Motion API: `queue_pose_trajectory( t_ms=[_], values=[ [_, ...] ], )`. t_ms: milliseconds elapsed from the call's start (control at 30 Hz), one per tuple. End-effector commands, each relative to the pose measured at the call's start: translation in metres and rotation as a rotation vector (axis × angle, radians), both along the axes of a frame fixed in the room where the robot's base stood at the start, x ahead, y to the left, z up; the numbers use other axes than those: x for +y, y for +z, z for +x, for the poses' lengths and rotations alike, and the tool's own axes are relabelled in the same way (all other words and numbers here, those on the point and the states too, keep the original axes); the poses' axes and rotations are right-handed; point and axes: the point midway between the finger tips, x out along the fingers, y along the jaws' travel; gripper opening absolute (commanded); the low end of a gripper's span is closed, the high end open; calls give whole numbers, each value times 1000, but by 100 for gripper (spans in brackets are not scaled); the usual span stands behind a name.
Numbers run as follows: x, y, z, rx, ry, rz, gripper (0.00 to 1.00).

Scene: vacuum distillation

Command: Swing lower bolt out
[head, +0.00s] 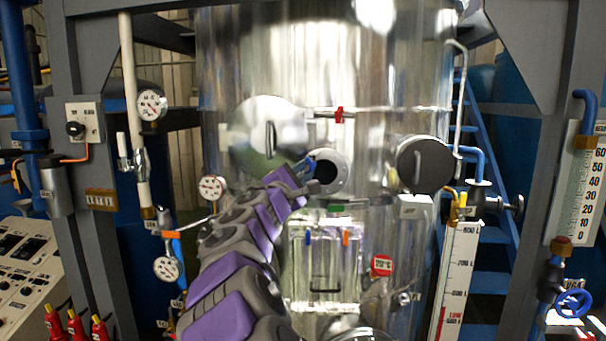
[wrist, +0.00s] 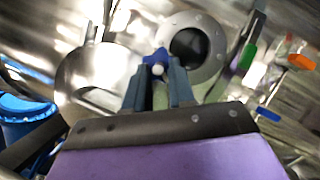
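The round port (head: 328,170) with a dark opening and a bolted flange is on the shiny tank. It shows in the wrist view (wrist: 190,45), just beyond the fingers. A blue star-shaped knob (wrist: 158,57) with a pale end, seemingly the bolt's, lies at the flange's left edge. My gripper (wrist: 158,76) has its two blue-grey fingers apart, one on each side of the knob. Whether they press on it cannot be told. In the head view my gripper (head: 306,170) is at the left of the port, and my wrist hides the flange's lower left.
A round metal cover (head: 268,133) with a handle is left of the port. A dark round cover (head: 424,164) is at its right. A green-handled part (head: 338,207) is below. A red-handled valve (head: 339,115) is above. Gauges (head: 211,187) stand left of my arm.

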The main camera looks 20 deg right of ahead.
Motion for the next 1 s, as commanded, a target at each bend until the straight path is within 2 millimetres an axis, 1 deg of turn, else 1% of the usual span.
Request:
queue_pose_trajectory(
  t_ms=[33,233,767,1000],
  values=[
    [0,0,0,0,1,-1,19],
    [-3,1,-2,-3,0,1,0],
    [-6,4,-4,-7,-1,0,0],
    [-12,3,-8,-10,33,-2,0]
  ],
)
